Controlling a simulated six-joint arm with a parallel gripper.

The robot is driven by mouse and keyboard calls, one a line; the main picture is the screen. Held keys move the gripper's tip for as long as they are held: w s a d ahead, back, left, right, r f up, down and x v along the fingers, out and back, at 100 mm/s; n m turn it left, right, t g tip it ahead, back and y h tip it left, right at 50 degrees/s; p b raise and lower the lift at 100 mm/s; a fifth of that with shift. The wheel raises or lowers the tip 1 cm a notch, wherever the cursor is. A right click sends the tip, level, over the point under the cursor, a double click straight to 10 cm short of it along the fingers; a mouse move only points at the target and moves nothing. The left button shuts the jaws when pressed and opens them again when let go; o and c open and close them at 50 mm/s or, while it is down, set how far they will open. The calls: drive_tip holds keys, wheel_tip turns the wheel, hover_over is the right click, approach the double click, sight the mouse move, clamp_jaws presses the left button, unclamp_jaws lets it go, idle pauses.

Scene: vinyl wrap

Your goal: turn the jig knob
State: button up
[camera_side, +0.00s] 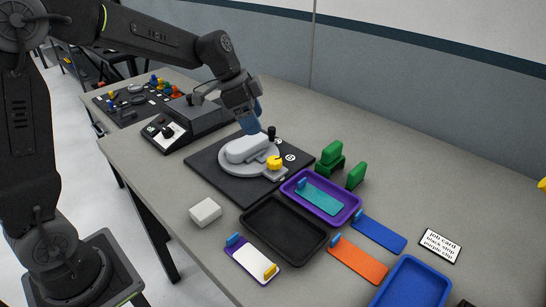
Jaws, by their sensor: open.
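The jig is a black square plate (212,172) with a round grey turntable (236,172) on it. A pale grey block-shaped part (246,148) lies on the turntable. A yellow knob (274,163) sits at the turntable's right front edge. A small black upright knob (271,132) stands behind the turntable; I cannot tell which of the two is the jig knob. My gripper (250,124) has blue fingers and points down just behind the pale part, left of the black knob. It appears empty and apart from both knobs. Its fingertips are partly hidden.
A dark machine with a lever (168,130) stands left of the jig. Green blocks (330,158), a purple tray (352,209), a black tray (262,211) and a blue tray (414,284) lie to the right and front. A white box (205,211) sits in front. The back-right table is clear.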

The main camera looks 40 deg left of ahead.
sight(274, 160)
drive_tip(key=x, duration=1.2)
drive_tip(key=shift+w+f, duration=0.1)
drive_tip(key=shift+f, duration=0.1)
drive_tip(key=c, duration=0.9)
